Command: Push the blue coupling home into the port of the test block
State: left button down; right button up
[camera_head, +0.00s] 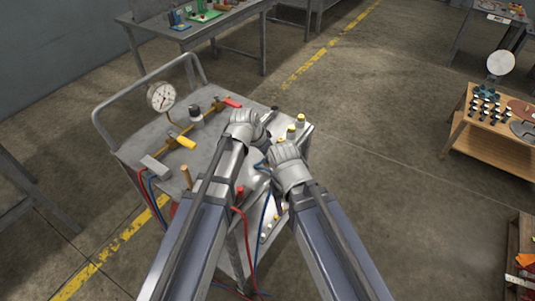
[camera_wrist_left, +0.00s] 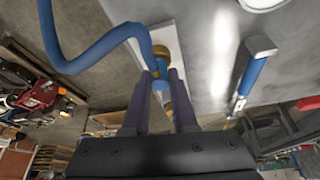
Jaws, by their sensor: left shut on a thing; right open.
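The blue coupling (camera_wrist_left: 160,73) sits between the fingers of my left gripper (camera_wrist_left: 163,78) in the left wrist view, with a thick blue hose (camera_wrist_left: 95,52) running off to the left. My left gripper is shut on it. A brass port (camera_wrist_left: 160,51) on a pale block (camera_wrist_left: 171,38) lies right by the coupling's end. I cannot tell how deep the coupling sits in it. In the head view my arms hide the coupling and port. My right gripper (camera_head: 279,151) is open over the cart's right side, its fingers mostly hidden.
The grey cart (camera_head: 142,137) carries a pressure gauge (camera_head: 161,97), a red handle (camera_head: 232,102), a yellow handle (camera_head: 182,141) and yellow-topped fittings (camera_head: 291,132) near my right gripper. Red and blue hoses hang off it. A wooden table (camera_head: 500,147) stands at right; open floor lies between.

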pick_arm(q)
jog(key=c, duration=0.6)
grip_release()
jog(key=shift+f, duration=0.1)
jog(key=p+v, duration=0.7)
jog(key=v, duration=0.1)
jog(key=shift+f, duration=0.1)
